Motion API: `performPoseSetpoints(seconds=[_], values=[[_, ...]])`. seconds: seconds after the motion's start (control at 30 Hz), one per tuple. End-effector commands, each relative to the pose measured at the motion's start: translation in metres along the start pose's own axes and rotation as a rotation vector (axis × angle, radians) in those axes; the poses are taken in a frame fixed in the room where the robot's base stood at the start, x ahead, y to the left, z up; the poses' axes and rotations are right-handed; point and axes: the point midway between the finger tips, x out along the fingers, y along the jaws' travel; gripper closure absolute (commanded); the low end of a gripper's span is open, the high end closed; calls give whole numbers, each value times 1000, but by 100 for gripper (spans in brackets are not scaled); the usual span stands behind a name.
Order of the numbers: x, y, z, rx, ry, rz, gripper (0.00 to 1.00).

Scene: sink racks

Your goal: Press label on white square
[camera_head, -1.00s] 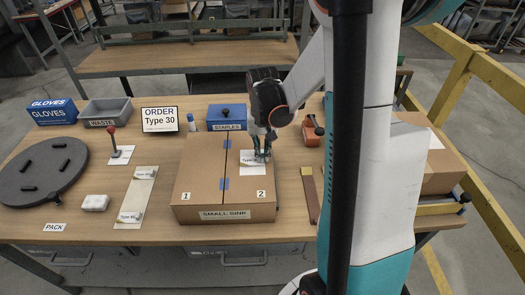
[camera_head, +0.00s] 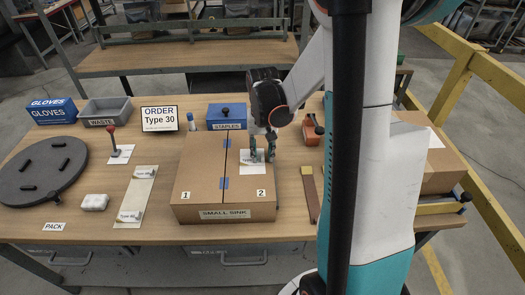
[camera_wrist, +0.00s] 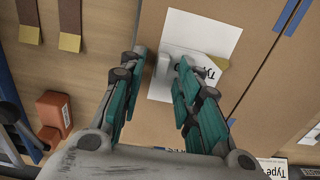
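The cardboard box (camera_head: 198,165) marked "SMALL SINK" stands closed on the table, with a white square (camera_head: 250,169) on its right flap. The white square also shows in the wrist view (camera_wrist: 208,32). A label (camera_wrist: 213,72) printed "Type" lies over the white square; its number is hidden by a finger. Its pale end shows between my fingertips, and I cannot tell whether it is flat there. My gripper (camera_head: 263,157) is low over the white square. In the wrist view its fingers (camera_wrist: 161,62) are spread apart on either side of the label's end.
An order sign (camera_head: 159,120) reads "Type 30". A label strip (camera_head: 135,198) and a red-knobbed stamp-like tool (camera_head: 112,142) are left of the box. A blue staples box (camera_head: 227,117) stands behind it. Another carton (camera_head: 425,165) is at the right.

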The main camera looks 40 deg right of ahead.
Motion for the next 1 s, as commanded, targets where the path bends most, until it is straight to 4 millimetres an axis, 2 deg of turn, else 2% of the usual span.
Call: performPoseSetpoints(seconds=[0.27, 0.43, 0.8, 1.0], values=[[-1, 0, 0, 0, 0, 0, 67], [-13, 0, 0, 0, 0, 0, 67], [-81, 0, 0, 0, 0, 0, 67], [-109, 0, 0, 0, 0, 0, 67]])
